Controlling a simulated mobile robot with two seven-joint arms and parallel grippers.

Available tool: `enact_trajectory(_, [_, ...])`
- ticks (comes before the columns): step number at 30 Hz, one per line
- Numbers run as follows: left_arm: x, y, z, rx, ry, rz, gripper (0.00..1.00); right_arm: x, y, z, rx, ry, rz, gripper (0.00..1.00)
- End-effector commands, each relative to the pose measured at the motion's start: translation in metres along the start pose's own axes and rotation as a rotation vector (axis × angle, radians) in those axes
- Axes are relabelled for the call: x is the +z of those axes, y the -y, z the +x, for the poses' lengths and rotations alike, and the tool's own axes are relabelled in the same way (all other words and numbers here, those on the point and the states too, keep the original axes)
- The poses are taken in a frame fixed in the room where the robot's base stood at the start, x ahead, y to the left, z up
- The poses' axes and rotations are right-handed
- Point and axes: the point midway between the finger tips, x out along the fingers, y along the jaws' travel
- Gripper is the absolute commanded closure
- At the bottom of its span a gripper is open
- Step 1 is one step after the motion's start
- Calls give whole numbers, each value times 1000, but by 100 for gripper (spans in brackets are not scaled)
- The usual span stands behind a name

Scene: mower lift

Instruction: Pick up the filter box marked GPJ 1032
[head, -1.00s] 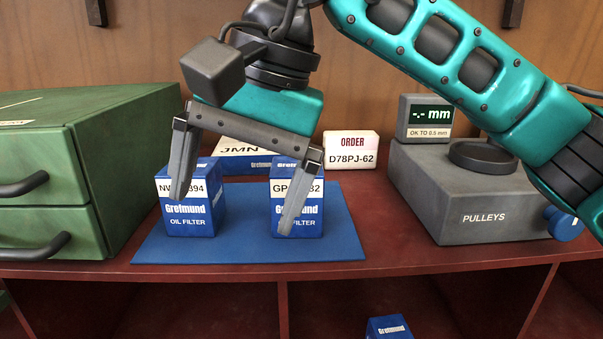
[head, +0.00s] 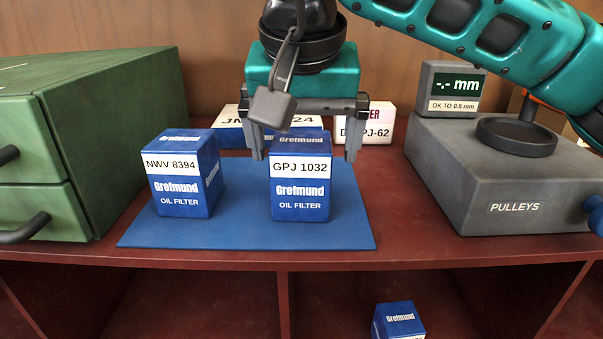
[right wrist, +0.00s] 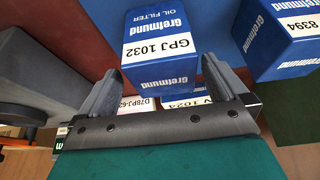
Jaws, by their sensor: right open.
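The filter box marked GPJ 1032 (head: 300,190) is a blue box with a white label, upright on the blue mat (head: 350,215) in the head view. My right gripper (head: 306,157) is open above it, its fingers apart toward the box's left and right sides near its top. In the right wrist view the GPJ 1032 box (right wrist: 162,48) lies ahead of and between the open fingers (right wrist: 152,80). I cannot tell whether either finger touches it. My left gripper is not in view.
A similar box marked NWV 8394 (head: 183,175) stands to the left on the mat. Green drawers (head: 100,130) stand left, a grey pulleys box (head: 490,180) right. Another blue box (head: 398,320) sits below.

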Motion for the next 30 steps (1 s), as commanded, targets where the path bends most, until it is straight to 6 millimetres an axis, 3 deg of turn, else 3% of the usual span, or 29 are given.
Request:
enact_trajectory(9, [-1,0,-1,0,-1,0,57,5,3,43,2,0,1,0])
enact_trajectory(17, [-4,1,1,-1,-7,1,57,5,3,45,1,-1,1,0])
enact_trajectory(30, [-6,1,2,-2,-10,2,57,5,3,45,1,-1,2,41])
